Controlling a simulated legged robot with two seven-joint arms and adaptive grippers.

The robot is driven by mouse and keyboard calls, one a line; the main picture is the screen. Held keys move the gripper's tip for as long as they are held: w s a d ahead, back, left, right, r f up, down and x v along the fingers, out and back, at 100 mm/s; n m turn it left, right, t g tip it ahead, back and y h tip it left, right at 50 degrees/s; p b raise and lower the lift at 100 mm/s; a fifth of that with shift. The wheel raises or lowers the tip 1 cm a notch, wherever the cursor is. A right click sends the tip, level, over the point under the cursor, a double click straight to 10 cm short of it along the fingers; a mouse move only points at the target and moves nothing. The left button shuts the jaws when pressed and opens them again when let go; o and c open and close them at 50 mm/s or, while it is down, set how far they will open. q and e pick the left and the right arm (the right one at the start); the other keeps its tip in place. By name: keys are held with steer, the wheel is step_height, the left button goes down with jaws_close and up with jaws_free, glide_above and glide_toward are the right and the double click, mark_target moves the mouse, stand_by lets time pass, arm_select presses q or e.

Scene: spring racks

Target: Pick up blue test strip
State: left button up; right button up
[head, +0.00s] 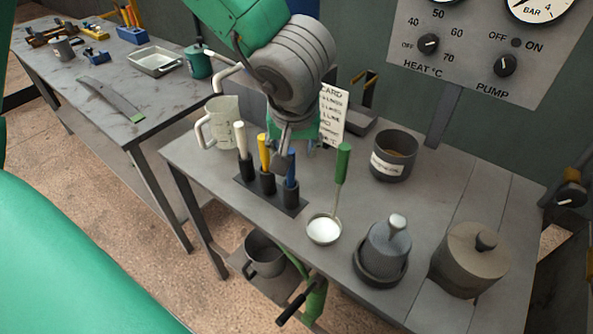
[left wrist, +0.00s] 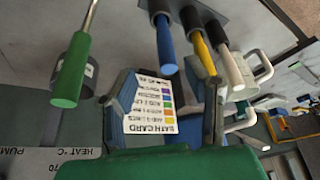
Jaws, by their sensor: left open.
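The blue test strip (head: 291,168) stands upright in a dark slotted rack (head: 246,187), at the right end of a row with a yellow strip (head: 264,152) and a white strip (head: 242,139). In the left wrist view the blue strip (left wrist: 165,42) stands beside the yellow one (left wrist: 203,55) and the white one (left wrist: 231,69). My left gripper (head: 284,153) is open, close by the tops of the yellow and blue strips, and partly covers the view there. I cannot tell whether it touches either strip. My right gripper is not in view.
The bath card (head: 332,115) stands just behind the rack. A green-handled ladle (head: 342,165) leans from a white dish (head: 323,230) at the right. A beige jug (head: 221,124) stands at the left, a labelled pot (head: 394,156) at the right. A lidded grey pot (head: 470,260) stands front right.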

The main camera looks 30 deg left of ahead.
mark_target(289, 153)
arm_select(q)
steer(key=shift+w+a+f, duration=0.2)
steer(key=shift+a+f, duration=0.4)
steer(key=shift+f, duration=0.1)
steer(key=b+x, duration=0.1)
steer(key=x, duration=0.3)
steer(key=shift+a+f, duration=0.2)
steer(key=shift+a, duration=0.05)
steer(key=shift+w+d+f, duration=0.2)
steer(key=shift+w+d, duration=0.05)
steer(key=shift+s+d+r, duration=0.1)
steer(key=shift+d, duration=0.05)
steer(key=shift+c, duration=0.8)
steer(key=c, duration=0.7)
steer(key=shift+a, duration=0.35)
steer(key=shift+c, duration=0.2)
